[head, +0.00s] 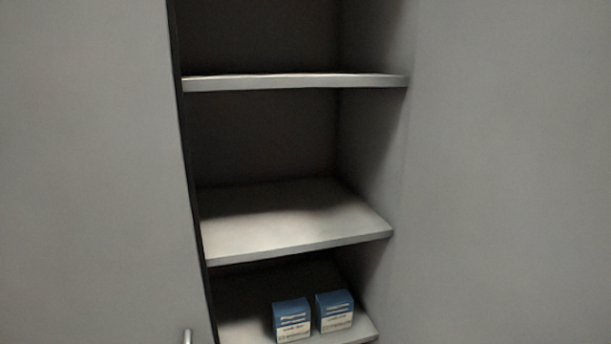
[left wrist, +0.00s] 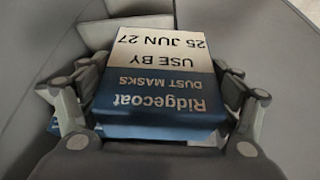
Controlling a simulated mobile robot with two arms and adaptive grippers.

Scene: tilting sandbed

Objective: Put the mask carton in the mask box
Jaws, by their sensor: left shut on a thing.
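My left gripper (left wrist: 157,102) is shut on a mask carton (left wrist: 152,75) in the left wrist view, with one finger on each side. The carton is blue and off-white. Its print appears upside down and reads "Ridgecoat dust masks, use by 25 Jun 27". In the head view, two blue and white cartons stand side by side on the lowest visible shelf, a left one (head: 292,322) and a right one (head: 334,313). Their print is too small to read. Neither gripper shows in the head view. I see no mask box that I can identify.
A grey cabinet stands open in the head view. Its middle shelf (head: 290,222) and upper shelf (head: 295,82) look empty. Flat grey panels flank the opening, with a small handle (head: 187,337) at lower left. White and blue bits show behind the held carton, mostly hidden.

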